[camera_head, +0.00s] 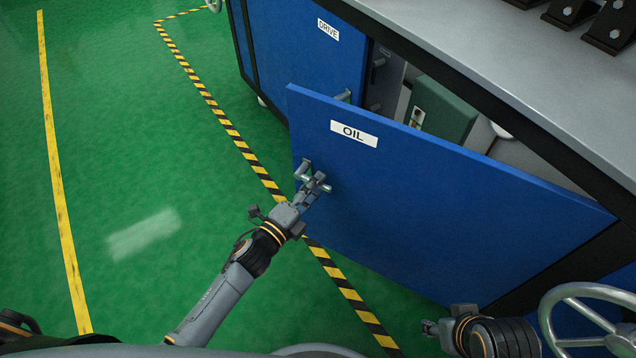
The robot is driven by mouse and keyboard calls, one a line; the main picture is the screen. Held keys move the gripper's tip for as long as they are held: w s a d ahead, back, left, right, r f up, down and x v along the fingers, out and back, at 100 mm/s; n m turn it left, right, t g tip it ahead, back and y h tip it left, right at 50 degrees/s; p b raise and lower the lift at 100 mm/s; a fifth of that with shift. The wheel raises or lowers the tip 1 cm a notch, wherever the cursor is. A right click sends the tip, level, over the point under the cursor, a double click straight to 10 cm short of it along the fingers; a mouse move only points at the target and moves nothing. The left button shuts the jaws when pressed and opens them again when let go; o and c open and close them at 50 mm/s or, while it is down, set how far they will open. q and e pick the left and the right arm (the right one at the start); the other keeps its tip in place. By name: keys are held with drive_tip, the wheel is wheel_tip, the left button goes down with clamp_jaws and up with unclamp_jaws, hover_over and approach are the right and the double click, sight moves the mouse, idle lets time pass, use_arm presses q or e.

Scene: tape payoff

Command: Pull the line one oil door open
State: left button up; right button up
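The blue oil door (420,190), with a white OIL label (354,134), stands partly open. Its right edge meets the cabinet and its left edge is swung out toward me. A metal handle (304,170) sits near its left edge. My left gripper (314,186) is at this handle, with its fingers around or against it; whether they are closed on it is too small to tell. My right gripper (432,327) is low at the right, in front of the door's lower part and away from the handle. Its fingers are small and partly hidden by its wrist.
Behind the door, the open cabinet shows a green box (440,112). A blue DRIVE door (300,50) is left of it, with its own handle. A metal handwheel (590,318) stands at the lower right. Green floor (120,150) with striped tape is clear at left.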

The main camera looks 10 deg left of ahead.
use_arm(q)
drive_tip(key=v, duration=1)
drive_tip(key=shift+s+a, duration=0.2)
drive_tip(key=shift+s, duration=0.1)
